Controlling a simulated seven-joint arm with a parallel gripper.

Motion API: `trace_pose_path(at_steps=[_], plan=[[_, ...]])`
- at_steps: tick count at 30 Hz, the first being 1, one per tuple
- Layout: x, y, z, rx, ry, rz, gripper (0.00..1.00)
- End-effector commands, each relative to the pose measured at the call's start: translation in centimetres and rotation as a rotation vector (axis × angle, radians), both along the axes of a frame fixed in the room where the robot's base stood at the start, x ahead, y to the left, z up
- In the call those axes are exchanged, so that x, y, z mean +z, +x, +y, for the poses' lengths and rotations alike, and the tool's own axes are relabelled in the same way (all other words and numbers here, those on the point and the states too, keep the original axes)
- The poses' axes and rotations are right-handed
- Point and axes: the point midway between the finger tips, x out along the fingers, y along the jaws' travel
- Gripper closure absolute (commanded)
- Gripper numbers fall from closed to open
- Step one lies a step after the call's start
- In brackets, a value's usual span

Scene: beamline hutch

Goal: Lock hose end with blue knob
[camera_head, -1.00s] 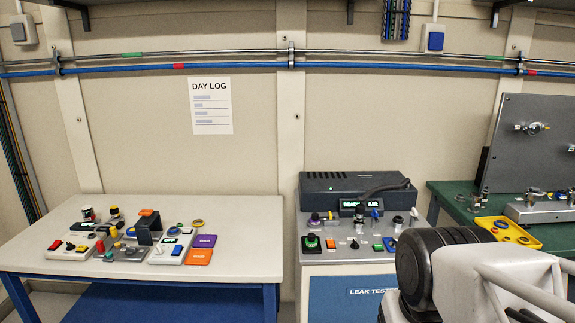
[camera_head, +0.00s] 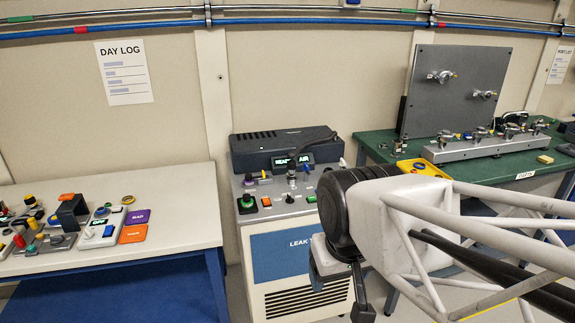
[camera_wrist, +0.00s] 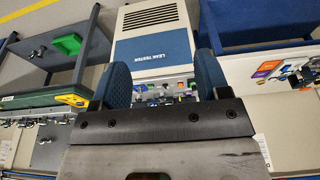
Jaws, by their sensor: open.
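The leak tester (camera_head: 290,238) stands at the centre of the head view, with a sloped panel of small fittings. A small blue knob (camera_head: 307,169) shows on that panel near an upright silver fitting (camera_head: 292,174). A dark hose (camera_head: 326,139) runs over the tester's top housing; its end and connection are too small to make out. My gripper (camera_head: 341,285) is in front of the tester's right side, apart from the knob and partly hidden by my arm. In the wrist view my gripper (camera_wrist: 163,82) shows two separated blue-grey fingers with nothing held; the panel lies beyond them.
A white table (camera_head: 180,190) with switch boxes and purple and orange pads stands left. A green bench (camera_head: 375,148) at right carries a yellow tray (camera_head: 424,168), a metal block with several valves (camera_head: 480,146) and an upright grey plate (camera_head: 450,90). Floor shows between tester and bench.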

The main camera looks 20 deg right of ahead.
Motion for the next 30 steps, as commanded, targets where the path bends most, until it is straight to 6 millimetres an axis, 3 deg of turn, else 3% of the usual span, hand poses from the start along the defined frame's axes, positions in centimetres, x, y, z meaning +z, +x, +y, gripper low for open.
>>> trace_pose_path(at_steps=[1, 6, 14, 30], plan=[[0.0, 0.0, 0.0, 0.0, 0.0, 0.0, 0.37], [0.2, 0.4, 0.0, 0.0, 0.0, 0.001, 0.63], [1.8, 3.4, -0.3, -0.001, -0.002, 0.012, 0.63], [6.1, 15.7, -1.8, 0.002, -0.006, 0.052, 0.63]])
